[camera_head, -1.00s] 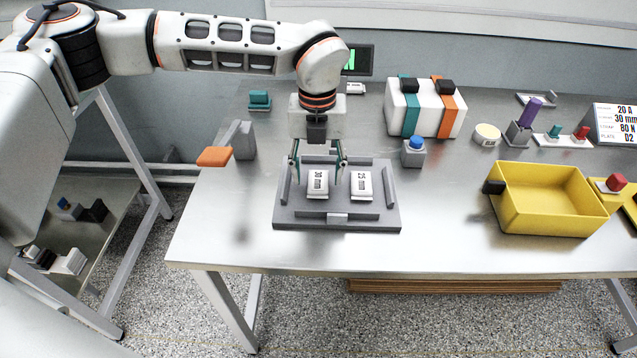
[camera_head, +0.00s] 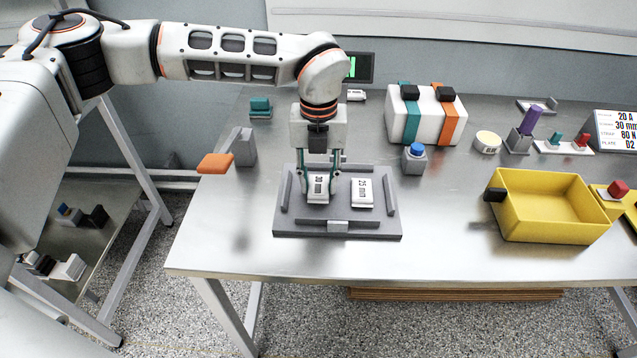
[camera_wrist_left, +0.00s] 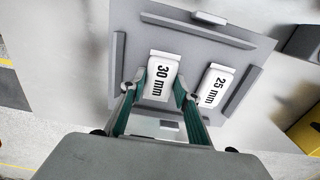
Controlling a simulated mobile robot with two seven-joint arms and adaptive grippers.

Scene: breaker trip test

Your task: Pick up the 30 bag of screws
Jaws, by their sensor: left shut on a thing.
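The white 30 mm bag of screws (camera_head: 317,188) lies on the left of a grey tray (camera_head: 345,228). The bag appears to be still at tray level. My right gripper is not in view.
A yellow bin (camera_head: 550,225) stands to the right. A blue button (camera_head: 415,152) and a white box with straps (camera_head: 425,120) are behind the tray. An orange paddle (camera_head: 215,163) juts out at the left. The table front is clear.

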